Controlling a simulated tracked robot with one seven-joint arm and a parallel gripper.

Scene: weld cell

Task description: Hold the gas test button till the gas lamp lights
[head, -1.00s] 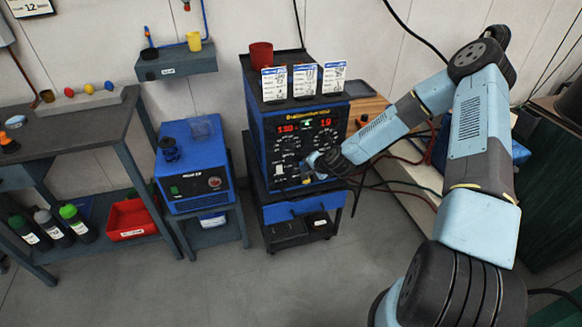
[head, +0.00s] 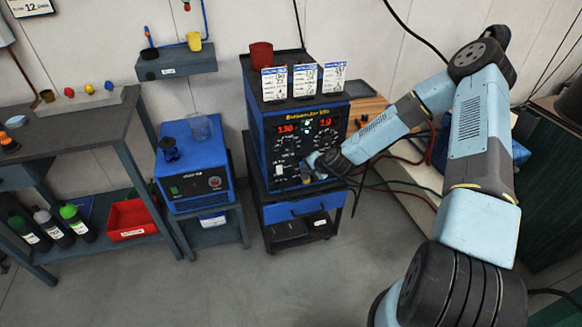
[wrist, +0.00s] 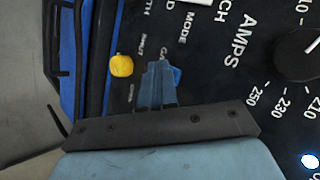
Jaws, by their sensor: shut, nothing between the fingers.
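The blue welding machine (head: 256,146) stands on a cart, with red digits and dials on its dark front panel. My gripper (head: 309,160) is at the lower part of this panel. In the wrist view my gripper's blue fingers (wrist: 160,84) are together and empty, in front of the panel by a partly covered label starting "GA". A round yellow knob or button (wrist: 121,66) shows just left of the fingers. The gas test button is not clearly seen, and I cannot tell whether the fingertips touch it. A bright white light (wrist: 309,160) shows at lower right; I cannot tell which lamp it is.
A large black dial (wrist: 297,55) lies right of the fingers in the wrist view. Cards (head: 305,80) and a red cup (head: 261,55) stand on the machine. A smaller blue unit (head: 193,165) is to the left. Cables hang at the right.

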